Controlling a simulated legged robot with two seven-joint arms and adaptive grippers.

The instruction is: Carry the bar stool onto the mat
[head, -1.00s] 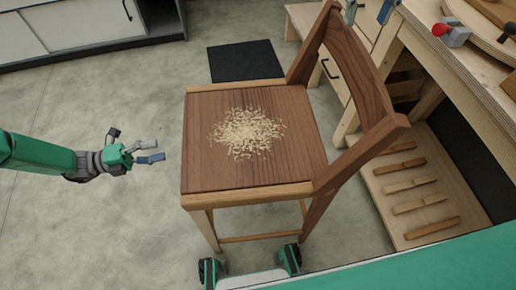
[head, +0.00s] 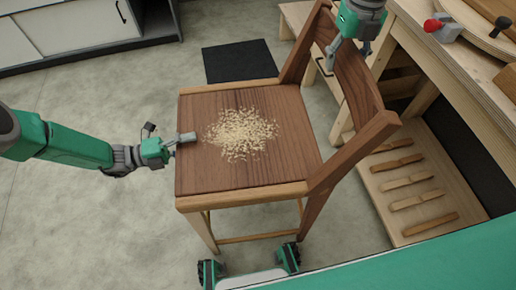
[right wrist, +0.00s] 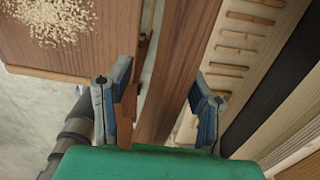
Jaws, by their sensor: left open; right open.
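The bar stool (head: 235,181) is brown wood with pale edges and a slanted backrest on the right. It stands upright on the floor, with wood shavings (head: 240,133) heaped on its seat. The black mat (head: 239,61) lies on the floor beyond it. My left gripper (head: 185,141) is open at the seat's left edge; I cannot tell whether it touches. My right gripper (head: 348,50) is open over the backrest's upper part. In the right wrist view, the backrest (right wrist: 178,70) runs between the spread fingers of my right gripper (right wrist: 160,92).
A wooden workbench (head: 440,75) with a lower shelf (head: 425,222) holding several wood pieces stands close on the right. A red-knobbed clamp (head: 443,27) sits on its top. A white cabinet (head: 75,22) stands at the back left. The floor (head: 90,210) at left is clear.

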